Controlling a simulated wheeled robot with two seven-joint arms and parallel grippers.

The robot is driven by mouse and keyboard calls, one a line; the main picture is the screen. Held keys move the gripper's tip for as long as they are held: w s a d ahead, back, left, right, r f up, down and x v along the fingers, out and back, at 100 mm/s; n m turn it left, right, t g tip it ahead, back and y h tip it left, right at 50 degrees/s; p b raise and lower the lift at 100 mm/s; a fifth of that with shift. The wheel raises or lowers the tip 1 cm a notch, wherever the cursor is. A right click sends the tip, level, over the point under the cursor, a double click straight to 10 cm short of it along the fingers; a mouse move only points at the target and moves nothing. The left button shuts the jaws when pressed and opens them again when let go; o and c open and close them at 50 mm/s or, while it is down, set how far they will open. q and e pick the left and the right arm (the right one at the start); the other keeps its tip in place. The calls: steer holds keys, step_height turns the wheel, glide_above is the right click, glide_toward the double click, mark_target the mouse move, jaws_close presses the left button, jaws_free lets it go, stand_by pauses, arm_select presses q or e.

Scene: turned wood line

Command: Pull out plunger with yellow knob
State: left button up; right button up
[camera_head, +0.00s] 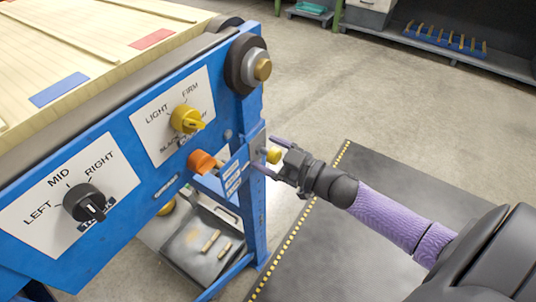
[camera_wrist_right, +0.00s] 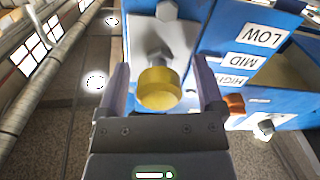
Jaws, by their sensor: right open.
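The plunger's yellow knob (camera_head: 273,156) sticks out from a bracket at the right end of the blue machine frame. In the right wrist view the yellow knob (camera_wrist_right: 159,89) sits between the two fingers, with its metal shaft and plate behind it. My right gripper (camera_head: 272,157) is open around the knob, one finger on each side. In the right wrist view gaps show between the knob and both fingers (camera_wrist_right: 160,88). My left gripper is not in view.
A black selector knob (camera_head: 84,203), a yellow selector knob (camera_head: 187,120) and an orange knob (camera_head: 201,162) are on the blue frame. LOW, MID and HIGH labels (camera_wrist_right: 240,60) are beside the plunger. A bin (camera_head: 205,245) with wood pieces is below. Open floor lies behind.

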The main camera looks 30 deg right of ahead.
steer(key=shift+w, duration=0.15)
jaws_close()
